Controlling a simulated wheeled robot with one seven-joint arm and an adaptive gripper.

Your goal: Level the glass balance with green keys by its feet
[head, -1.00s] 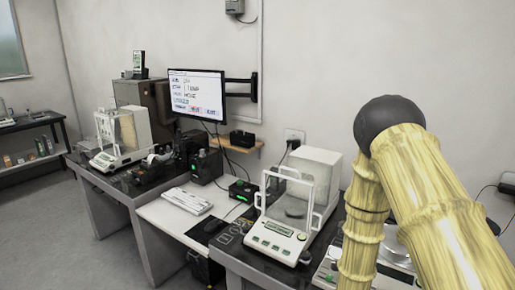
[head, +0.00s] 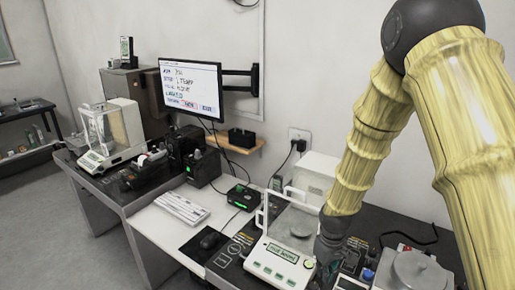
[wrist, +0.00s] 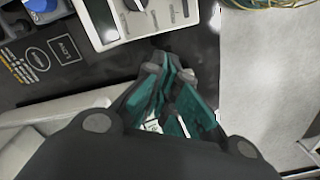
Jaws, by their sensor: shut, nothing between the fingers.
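The glass balance with green keys (head: 279,263) stands on the dark table at lower middle of the head view. It has a white body, a lit green display, a row of green keys and a clear draft shield around a round pan. Its feet and level bubble cannot be made out. My gripper (wrist: 170,75) is shut and empty, its teal-padded fingers together over a dark surface in the wrist view. In the head view its dark wrist part is just right of the balance, and the fingertips are hidden. A white instrument (wrist: 125,20) is beyond the fingers; I cannot tell which.
Another glass-shielded balance (head: 93,158) stands on the left table. A device with a round metal pan (head: 418,270) is close on the right.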

